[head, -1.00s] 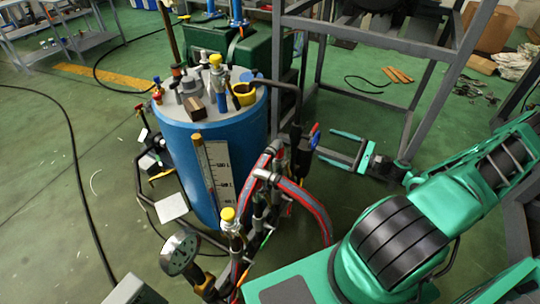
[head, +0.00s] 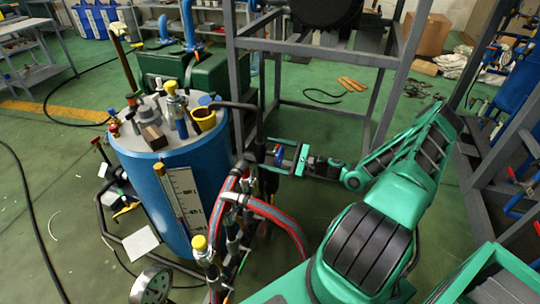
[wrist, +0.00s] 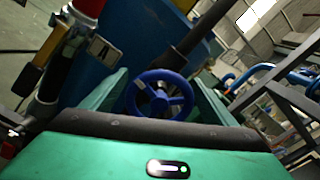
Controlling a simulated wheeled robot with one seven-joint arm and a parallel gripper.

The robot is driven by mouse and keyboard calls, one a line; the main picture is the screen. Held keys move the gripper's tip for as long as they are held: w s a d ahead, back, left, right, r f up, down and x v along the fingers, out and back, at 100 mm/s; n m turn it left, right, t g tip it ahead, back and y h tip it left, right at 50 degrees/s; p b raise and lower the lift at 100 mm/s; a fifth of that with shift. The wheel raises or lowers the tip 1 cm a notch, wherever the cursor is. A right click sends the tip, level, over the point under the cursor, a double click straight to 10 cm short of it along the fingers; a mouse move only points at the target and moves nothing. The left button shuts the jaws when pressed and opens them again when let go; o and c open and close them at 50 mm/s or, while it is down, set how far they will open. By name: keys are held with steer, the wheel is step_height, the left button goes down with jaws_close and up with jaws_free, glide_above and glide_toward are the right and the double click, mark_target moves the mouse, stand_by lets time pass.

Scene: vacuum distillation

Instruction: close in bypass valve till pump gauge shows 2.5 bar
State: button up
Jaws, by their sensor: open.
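A blue handwheel (wrist: 160,94), which I take to be the bypass valve's, stands upright between the teal fingers of my gripper (wrist: 162,90) in the wrist view. My gripper is open, with a finger to either side of the wheel; firm contact does not show. In the head view my gripper (head: 274,159) reaches left to the dark pipe beside the blue tank, and the wheel (head: 278,152) is a small blue patch among the fingers. A round gauge (head: 152,286), apparently the pump gauge, is at the bottom, partly cut off; its reading is too small to tell.
The blue tank (head: 178,192) with fittings on top stands left of my gripper. Red-grey hoses (head: 277,219) curve in front, below the gripper. A grey steel frame (head: 320,44) rises behind.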

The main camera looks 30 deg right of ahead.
steer(key=c, duration=1)
steer(key=shift+c, duration=0.2)
steer(key=o, duration=1)
steer(key=shift+o, duration=0.2)
steer(key=shift+d, duration=0.1)
steer(key=v, duration=1)
steer(key=shift+s+d, duration=0.2)
steer(key=shift+s, duration=0.05)
